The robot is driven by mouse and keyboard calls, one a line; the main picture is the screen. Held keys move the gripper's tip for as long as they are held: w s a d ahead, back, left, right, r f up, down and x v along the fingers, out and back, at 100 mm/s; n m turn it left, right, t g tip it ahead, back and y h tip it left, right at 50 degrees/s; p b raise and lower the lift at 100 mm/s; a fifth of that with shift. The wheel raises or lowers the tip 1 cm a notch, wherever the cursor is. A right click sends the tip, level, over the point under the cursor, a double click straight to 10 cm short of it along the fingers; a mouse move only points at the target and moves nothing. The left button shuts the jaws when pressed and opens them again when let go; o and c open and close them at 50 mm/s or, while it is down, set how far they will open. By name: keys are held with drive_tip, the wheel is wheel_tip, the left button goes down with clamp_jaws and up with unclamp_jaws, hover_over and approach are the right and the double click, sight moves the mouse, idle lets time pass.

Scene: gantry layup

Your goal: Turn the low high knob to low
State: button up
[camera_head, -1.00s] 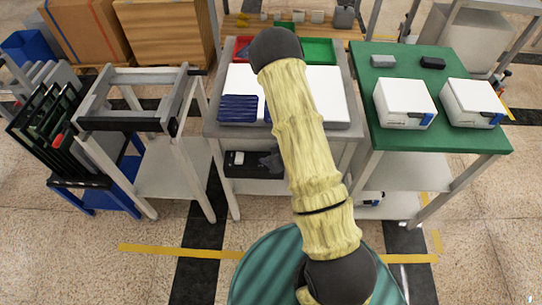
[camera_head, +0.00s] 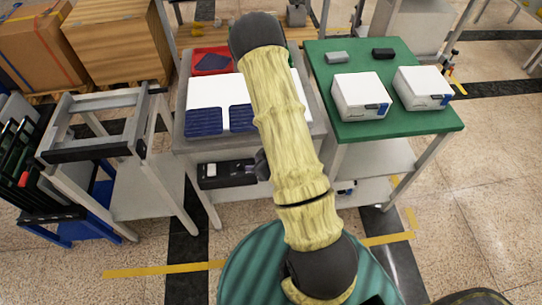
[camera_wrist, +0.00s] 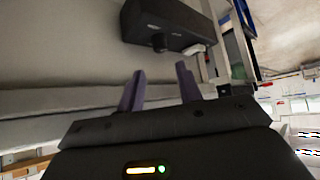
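A dark control box (camera_head: 230,178) hangs under the front of the grey middle table, with a small white part (camera_head: 211,170) on its left. In the wrist view the box (camera_wrist: 165,18) is at the top. A round black knob (camera_wrist: 159,42) and a white part (camera_wrist: 194,49) stick out from it. The knob's low and high marks cannot be read. My gripper (camera_wrist: 161,83) has its two purple fingers apart, with nothing between them. The knob lies beyond the fingertips, apart from them. In the head view my gripper is mostly hidden behind my arm, close to the box's right end.
The grey table (camera_head: 180,140) carries blue ribbed trays (camera_head: 203,121) and a red bin (camera_head: 212,61). A green table (camera_head: 318,78) with white boxes (camera_head: 361,96) stands at right. A grey frame stand (camera_head: 92,155) is at left. Floor in front is mostly clear.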

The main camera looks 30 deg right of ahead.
drive_tip(key=p+v, duration=0.8)
drive_tip(key=p, duration=0.3)
drive_tip(key=shift+r, duration=0.1)
idle(0.6)
